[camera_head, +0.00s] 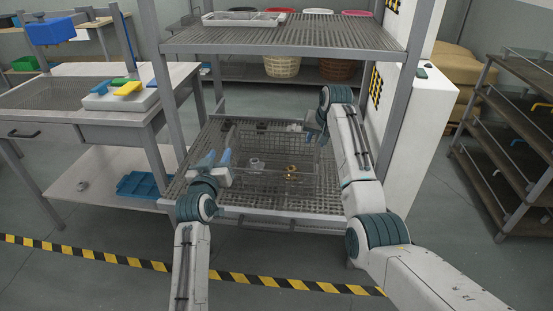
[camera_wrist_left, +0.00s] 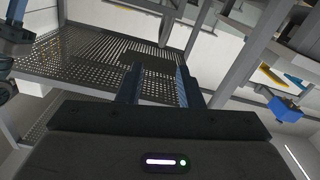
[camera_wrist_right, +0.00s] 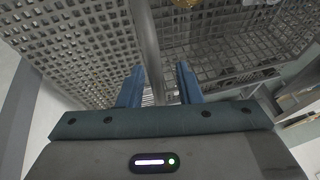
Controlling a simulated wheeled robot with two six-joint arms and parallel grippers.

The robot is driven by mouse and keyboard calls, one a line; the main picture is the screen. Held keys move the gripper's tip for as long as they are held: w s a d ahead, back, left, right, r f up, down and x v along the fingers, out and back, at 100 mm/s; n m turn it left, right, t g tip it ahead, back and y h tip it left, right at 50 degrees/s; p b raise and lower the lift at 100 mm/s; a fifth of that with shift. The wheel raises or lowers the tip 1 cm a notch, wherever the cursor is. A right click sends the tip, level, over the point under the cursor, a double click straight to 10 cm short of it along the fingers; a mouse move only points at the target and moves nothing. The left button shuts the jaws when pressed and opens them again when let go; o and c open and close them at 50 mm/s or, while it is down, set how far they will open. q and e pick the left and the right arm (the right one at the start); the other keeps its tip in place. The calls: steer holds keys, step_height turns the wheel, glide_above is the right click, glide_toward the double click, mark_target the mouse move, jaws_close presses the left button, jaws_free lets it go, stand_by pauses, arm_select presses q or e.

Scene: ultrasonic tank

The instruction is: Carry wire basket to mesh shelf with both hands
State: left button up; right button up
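The wire basket (camera_head: 318,180) sits on the lower mesh shelf (camera_head: 225,205) in the head view. A brass-coloured part and a light grey part are inside it. My left gripper (camera_head: 212,160) is at the basket's left side, its blue fingers apart. In the left wrist view its fingers (camera_wrist_left: 158,85) are spread with no object visibly held between them. My right gripper (camera_head: 315,134) is at the basket's right side, partly hidden by its own wrist. In the right wrist view its fingers (camera_wrist_right: 158,85) are apart, with a grey bar in line with the gap; contact cannot be told.
An upper mesh shelf (camera_head: 290,36) holding a white tray (camera_head: 243,18) hangs over the arms. Grey posts stand at the corners. A metal table (camera_head: 80,80) is on the left, a white cabinet (camera_head: 418,130) and another rack (camera_head: 515,150) on the right. Striped tape (camera_head: 240,279) crosses the floor.

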steer(key=shift+s+r, duration=0.1)
steer(key=shift+r, duration=0.25)
arm_select(q)
steer(key=shift+s, duration=0.3)
arm_select(e)
steer(key=v, duration=1.1)
steer(key=shift+r, duration=0.1)
